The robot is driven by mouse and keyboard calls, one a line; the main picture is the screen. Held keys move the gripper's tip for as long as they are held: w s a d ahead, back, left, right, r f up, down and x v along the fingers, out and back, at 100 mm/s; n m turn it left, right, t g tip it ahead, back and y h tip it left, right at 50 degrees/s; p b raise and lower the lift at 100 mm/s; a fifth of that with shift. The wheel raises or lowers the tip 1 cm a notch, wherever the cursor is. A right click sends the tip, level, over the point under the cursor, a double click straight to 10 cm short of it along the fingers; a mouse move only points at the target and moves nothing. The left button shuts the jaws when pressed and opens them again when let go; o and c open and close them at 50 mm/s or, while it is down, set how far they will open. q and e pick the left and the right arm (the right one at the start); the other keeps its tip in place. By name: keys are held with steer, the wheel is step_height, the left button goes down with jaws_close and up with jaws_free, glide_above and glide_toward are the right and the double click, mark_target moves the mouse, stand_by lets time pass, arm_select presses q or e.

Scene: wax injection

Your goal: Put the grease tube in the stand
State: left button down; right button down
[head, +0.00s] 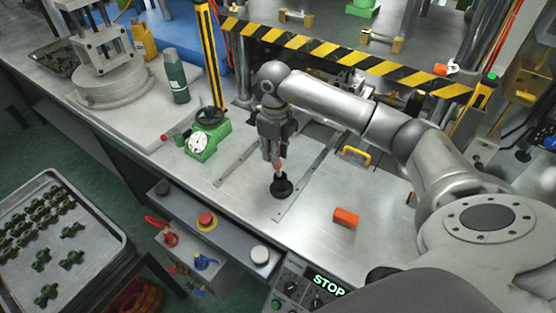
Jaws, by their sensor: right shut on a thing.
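My right gripper (278,158) points straight down over the metal worktop and is shut on a slim upright thing, which I take to be the grease tube (281,170). Only a short reddish and pale part of the tube shows below the fingers; the rest is hidden by the gripper. Directly below is a small black round stand (281,188) with a wide base on the worktop. The tube's lower end meets the top of the stand in the picture; I cannot tell how deep it sits. My left gripper is not in view.
An orange block (345,217) lies on the worktop right of the stand. A green valve fixture (208,137) and a dark green bottle (176,76) stand to the left. A striped machine beam (340,54) crosses behind. The worktop around the stand's front is clear.

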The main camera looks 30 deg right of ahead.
mark_target(278, 169)
steer(key=f+p, duration=0.1)
steer(key=f, duration=0.1)
steer(key=s+f+p, duration=0.1)
steer(key=f, duration=0.1)
steer(key=shift+d+f, duration=0.15)
steer(key=shift+s+f, duration=0.2)
steer(key=shift+f, duration=0.25)
steer(key=c, duration=1.5)
jaws_free()
steer(key=shift+o, duration=1.1)
steer(key=shift+w+d+f, duration=0.1)
steer(key=shift+w+f, duration=0.05)
steer(key=shift+w, duration=0.15)
steer(key=shift+r, duration=0.2)
